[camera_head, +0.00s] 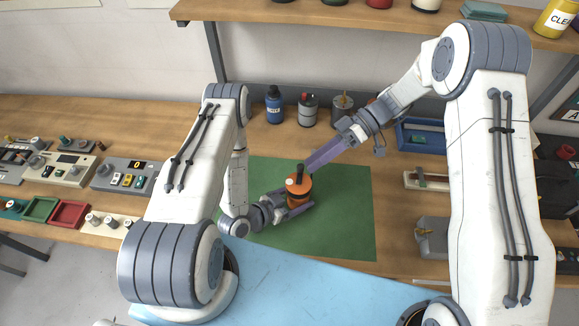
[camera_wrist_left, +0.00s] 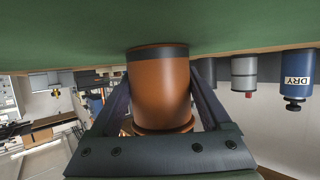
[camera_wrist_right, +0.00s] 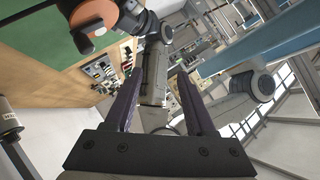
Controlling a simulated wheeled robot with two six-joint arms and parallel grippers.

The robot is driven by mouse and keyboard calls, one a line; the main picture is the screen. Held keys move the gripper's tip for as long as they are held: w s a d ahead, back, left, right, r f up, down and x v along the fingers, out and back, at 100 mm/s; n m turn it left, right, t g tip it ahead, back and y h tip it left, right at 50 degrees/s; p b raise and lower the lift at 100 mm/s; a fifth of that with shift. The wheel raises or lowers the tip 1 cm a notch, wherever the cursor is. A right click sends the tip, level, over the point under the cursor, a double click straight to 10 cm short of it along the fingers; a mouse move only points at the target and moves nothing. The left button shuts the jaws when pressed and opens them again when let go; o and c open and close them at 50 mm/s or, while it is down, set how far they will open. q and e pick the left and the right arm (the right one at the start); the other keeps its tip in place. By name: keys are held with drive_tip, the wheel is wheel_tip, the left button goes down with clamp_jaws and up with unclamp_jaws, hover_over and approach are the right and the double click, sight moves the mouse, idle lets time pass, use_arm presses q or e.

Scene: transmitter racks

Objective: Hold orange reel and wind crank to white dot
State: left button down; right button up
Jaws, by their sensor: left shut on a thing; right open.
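The orange reel (camera_head: 298,197) stands on the green mat (camera_head: 345,218), with a dark crank knob (camera_head: 300,169) on top. A small white spot (camera_head: 290,181) shows on its top. My left gripper (camera_head: 291,209) is shut around the reel's body; in the left wrist view its fingers flank the reel (camera_wrist_left: 160,90). My right gripper (camera_head: 311,165) is open, its purple fingers reaching down close to the knob from the upper right. In the right wrist view, the reel top (camera_wrist_right: 95,20) and crank (camera_wrist_right: 84,43) lie at upper left, outside the fingers.
A blue bottle (camera_head: 274,105), a grey-white canister (camera_head: 308,110) and other containers stand behind the mat. A blue tray (camera_head: 420,137) lies right of them. Control boxes (camera_head: 126,175) and a red tray (camera_head: 70,214) are at left. A shelf (camera_head: 300,13) hangs above.

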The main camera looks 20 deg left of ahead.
sight(300, 173)
drive_tip(key=w+d+f+n+t+y, duration=0.2)
drive_tip(key=w+d+f+n+y, duration=0.15)
drive_tip(key=w+f+y, duration=0.45)
drive_tip(key=s+f+x, duration=0.1)
drive_tip(key=f+x, duration=0.1)
drive_tip(key=x, duration=1)
drive_tip(key=shift+f+n+h, duration=0.25)
drive_tip(key=shift+n+h, duration=0.05)
drive_tip(key=shift+n, duration=0.15)
drive_tip(key=shift+d, duration=0.1)
clamp_jaws()
